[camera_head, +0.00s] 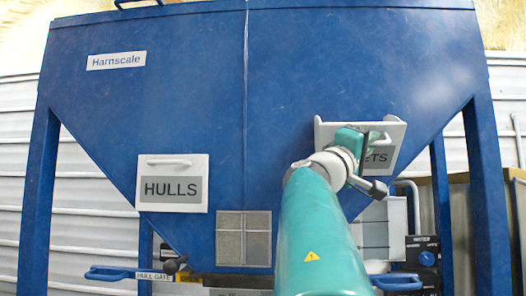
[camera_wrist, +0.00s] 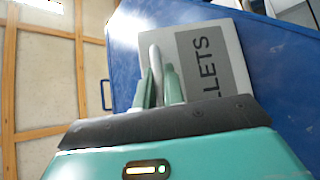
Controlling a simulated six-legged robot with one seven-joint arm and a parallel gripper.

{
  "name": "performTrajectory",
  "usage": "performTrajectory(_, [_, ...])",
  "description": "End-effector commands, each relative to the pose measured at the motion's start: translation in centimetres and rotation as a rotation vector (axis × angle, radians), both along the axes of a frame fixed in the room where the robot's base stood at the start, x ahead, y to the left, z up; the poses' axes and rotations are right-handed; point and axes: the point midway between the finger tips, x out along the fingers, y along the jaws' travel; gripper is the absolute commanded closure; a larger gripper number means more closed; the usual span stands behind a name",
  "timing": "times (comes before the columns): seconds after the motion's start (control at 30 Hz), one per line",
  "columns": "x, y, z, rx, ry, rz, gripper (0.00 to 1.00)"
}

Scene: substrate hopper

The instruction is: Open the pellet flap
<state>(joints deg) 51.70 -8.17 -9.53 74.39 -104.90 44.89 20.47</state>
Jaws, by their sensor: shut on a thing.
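The pellet flap (camera_head: 393,131) is a white panel on the right of the blue hopper, with a grey label of which only "ETS" shows in the head view. Its left side edge shows, and it seems to stand out a little from the hopper face; how far, I cannot tell. In the wrist view the flap (camera_wrist: 204,62) reads "LLETS". My gripper (camera_head: 350,140) is at the flap and hides its left part. In the wrist view my gripper (camera_wrist: 159,82) has its two fingers shut around the flap's pale bar handle (camera_wrist: 155,58).
The blue hopper (camera_head: 190,70) fills the background. A white HULLS flap (camera_head: 172,184) lies flat against it at left. Below are a mesh window (camera_head: 243,238), a blue hull gate handle (camera_head: 108,273) and a dark control box (camera_head: 424,257) at right.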

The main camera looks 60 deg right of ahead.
Motion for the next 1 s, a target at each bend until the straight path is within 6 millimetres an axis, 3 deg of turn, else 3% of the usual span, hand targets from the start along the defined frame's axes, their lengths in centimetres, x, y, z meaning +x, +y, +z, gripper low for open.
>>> performTrajectory(0.4, [0.25, -0.42, 0.97, -0.001, 0.001, 0.0, 1.0])
performTrajectory(0.43, [0.26, -0.43, 0.96, -0.001, 0.001, 0.0, 0.85])
performTrajectory(0.53, [0.25, -0.42, 0.96, -0.001, 0.001, 0.0, 0.68])
performTrajectory(1.0, [0.56, -0.54, 0.7, 0.0, 0.002, 0.001, 0.68])
